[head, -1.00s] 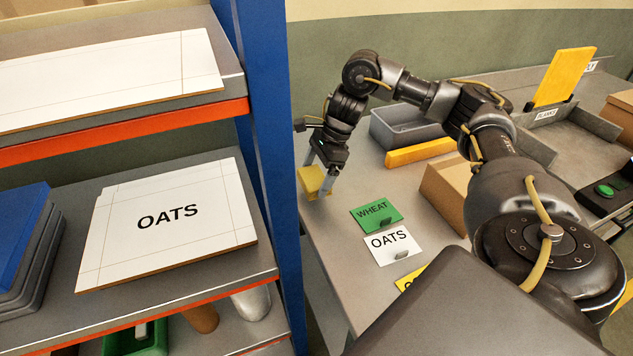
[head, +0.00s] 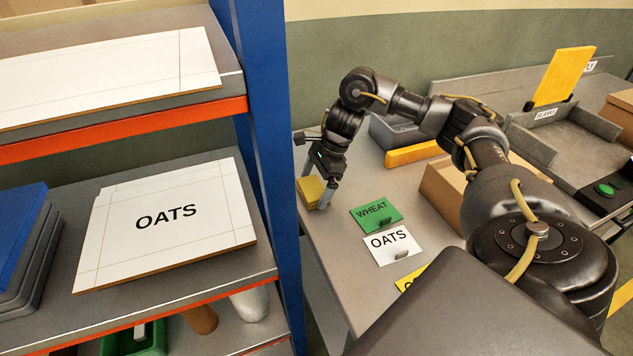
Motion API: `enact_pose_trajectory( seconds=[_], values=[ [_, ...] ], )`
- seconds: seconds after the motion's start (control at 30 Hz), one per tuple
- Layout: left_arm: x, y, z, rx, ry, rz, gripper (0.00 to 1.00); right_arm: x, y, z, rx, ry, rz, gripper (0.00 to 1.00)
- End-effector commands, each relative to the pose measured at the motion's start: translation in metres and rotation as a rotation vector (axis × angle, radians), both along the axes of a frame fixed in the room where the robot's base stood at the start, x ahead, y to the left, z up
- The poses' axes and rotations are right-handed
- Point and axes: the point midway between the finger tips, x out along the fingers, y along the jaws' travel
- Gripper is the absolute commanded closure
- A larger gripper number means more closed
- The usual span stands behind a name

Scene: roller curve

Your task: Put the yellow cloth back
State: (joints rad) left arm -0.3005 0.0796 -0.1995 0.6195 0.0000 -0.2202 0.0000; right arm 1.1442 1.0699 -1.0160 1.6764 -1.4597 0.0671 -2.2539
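The yellow cloth (head: 311,191) is a small folded pad at the far left edge of the grey table (head: 345,275), next to the blue shelf post. My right gripper (head: 318,184) points down at it, with one finger on the near right side of the cloth and the other behind it. The fingers stand apart with the cloth between or beside them. Whether they press on it is too small to tell, as is whether the cloth rests fully on the table. My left gripper is not in view.
Green WHEAT (head: 376,214) and white OATS (head: 392,244) cards lie on the table right of the cloth. The blue shelf post (head: 268,150) rises close on the left.

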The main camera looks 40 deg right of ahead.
Motion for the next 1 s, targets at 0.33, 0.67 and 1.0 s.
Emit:
enact_pose_trajectory(
  seconds=[0.33,0.67,1.0],
  values=[
    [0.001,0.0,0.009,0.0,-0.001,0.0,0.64,-0.003,-0.013,0.039,-0.002,-0.006,0.0,0.0],
    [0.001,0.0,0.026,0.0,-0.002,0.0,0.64,-0.012,-0.035,0.096,-0.001,-0.003,-0.002,0.0],
    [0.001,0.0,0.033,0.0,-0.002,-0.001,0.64,-0.015,-0.044,0.115,0.0,0.0,-0.001,0.0]
  ],
)
